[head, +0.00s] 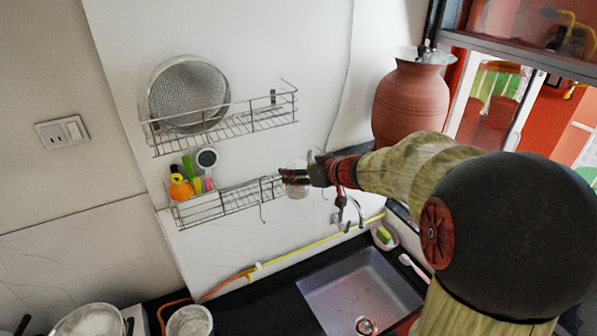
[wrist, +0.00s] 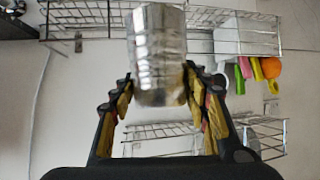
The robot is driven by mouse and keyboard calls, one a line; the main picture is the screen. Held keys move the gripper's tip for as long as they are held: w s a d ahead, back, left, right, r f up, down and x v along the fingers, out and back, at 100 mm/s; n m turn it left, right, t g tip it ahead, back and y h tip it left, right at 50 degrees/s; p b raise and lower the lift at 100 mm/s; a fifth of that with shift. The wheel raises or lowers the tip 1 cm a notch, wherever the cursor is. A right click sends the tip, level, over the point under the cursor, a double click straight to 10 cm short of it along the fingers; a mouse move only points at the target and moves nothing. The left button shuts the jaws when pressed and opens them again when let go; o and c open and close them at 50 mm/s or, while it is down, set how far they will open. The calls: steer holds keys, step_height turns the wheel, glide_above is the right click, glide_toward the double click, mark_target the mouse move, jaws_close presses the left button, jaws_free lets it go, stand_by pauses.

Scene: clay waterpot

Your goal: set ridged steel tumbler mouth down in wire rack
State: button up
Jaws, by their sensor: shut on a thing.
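The ridged steel tumbler (wrist: 158,50) is held between the fingers of my gripper (wrist: 160,76), shining and ribbed in the wrist view. In the head view the tumbler (head: 297,188) is small and pale, partly covered by my gripper (head: 296,174). I cannot tell which end is its mouth. The wire rack on the wall has an upper shelf (head: 251,127) and a lower shelf (head: 232,204). The tumbler is by the right end of the lower shelf in the head view; whether it touches the rack is unclear. The wrist view shows the rack (wrist: 262,20) upside down behind it.
A round mesh strainer (head: 188,95) stands on the upper shelf. An orange object (head: 181,190) and colourful utensils fill the lower shelf's left end. A clay waterpot (head: 411,105) stands to the right. The sink (head: 360,290) and tap are below.

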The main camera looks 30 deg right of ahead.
steer(key=w, duration=0.4)
steer(key=shift+d+f, duration=0.2)
steer(key=shift+f, duration=0.1)
steer(key=shift+w+a+r, duration=0.1)
steer(key=shift+w+r, duration=0.1)
steer(key=shift+w, duration=5.85)
steer(key=shift+w+f+b, duration=0.15)
steer(key=shift+f+b, duration=0.8)
steer(key=shift+f, duration=1.1)
steer(key=shift+w+f+b, duration=0.1)
steer(key=shift+f+b, duration=0.8)
steer(key=shift+f, duration=1.1)
steer(key=shift+s+r, duration=0.1)
steer(key=shift+s, duration=0.15)
